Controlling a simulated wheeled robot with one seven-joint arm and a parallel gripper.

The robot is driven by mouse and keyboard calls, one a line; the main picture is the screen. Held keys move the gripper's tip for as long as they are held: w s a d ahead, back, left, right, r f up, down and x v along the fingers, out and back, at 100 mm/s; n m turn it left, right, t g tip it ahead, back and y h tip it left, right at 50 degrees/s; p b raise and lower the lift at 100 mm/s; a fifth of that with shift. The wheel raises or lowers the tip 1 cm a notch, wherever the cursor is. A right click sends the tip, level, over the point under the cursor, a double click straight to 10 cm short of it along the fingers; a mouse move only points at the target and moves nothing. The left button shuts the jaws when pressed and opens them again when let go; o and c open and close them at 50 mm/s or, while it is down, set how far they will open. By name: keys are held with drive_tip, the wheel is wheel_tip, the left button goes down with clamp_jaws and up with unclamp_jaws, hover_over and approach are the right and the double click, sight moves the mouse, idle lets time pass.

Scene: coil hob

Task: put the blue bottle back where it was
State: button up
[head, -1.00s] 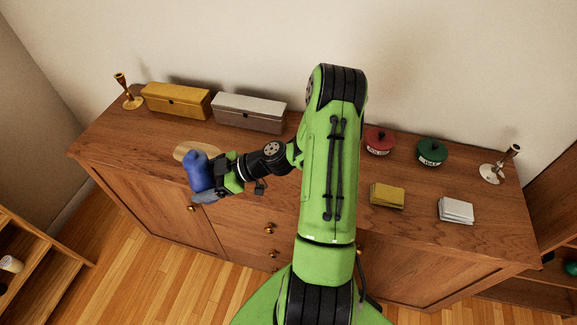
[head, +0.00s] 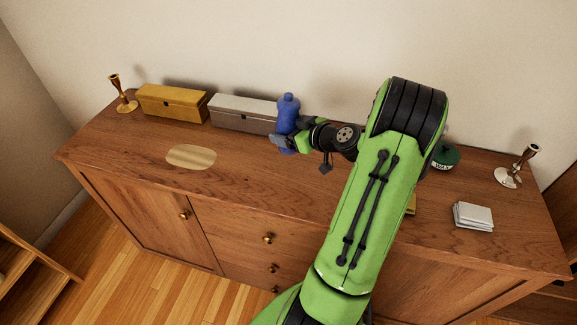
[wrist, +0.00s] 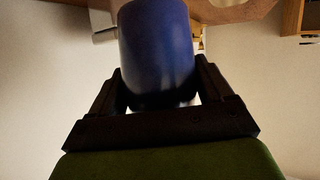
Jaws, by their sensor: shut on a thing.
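The blue bottle (head: 288,108) is upright in my gripper (head: 287,139), in front of the right end of the silver box in the head view. My gripper is shut on the bottle's lower part. In the wrist view the bottle (wrist: 157,50) sits between the two dark fingers. Whether its base is clear of the wooden top cannot be told. A pale oval patch (head: 191,156) lies bare on the left part of the sideboard top (head: 235,180).
A gold box (head: 172,103) and a silver box (head: 243,113) stand along the wall. Candlesticks stand at the left (head: 121,95) and right (head: 518,167) ends. A green pot (head: 446,158) and white cards (head: 473,215) are at right. My arm hides the area between.

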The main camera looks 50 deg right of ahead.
wheel_tip(320, 180, down, 8)
drive_tip(key=shift+f+b, duration=0.1)
drive_tip(key=shift+b, duration=0.65)
drive_tip(key=o, duration=1.3)
drive_tip(key=shift+f, duration=0.1)
drive_tip(key=shift+c, duration=0.2)
drive_tip(key=shift+r, duration=0.25)
drive_tip(key=v, duration=1.2)
drive_tip(key=w+a+r+n+g+y, duration=0.2)
drive_tip(key=w+a+g, duration=0.1)
drive_tip(key=a, duration=0.6)
drive_tip(key=w+a+r+n+g+y, duration=0.1)
drive_tip(key=w+a+r+g, duration=0.2)
drive_tip(key=a, duration=0.7)
drive_tip(key=s+a+r+m+g+h, duration=0.2)
drive_tip(key=s+a+r, duration=0.4)
drive_tip(key=s+a, duration=0.6)
drive_tip(key=shift+s+r+m+h+p, duration=0.15)
drive_tip(key=shift+s+m+h+p, duration=0.2)
drive_tip(key=shift+s+m, duration=0.6)
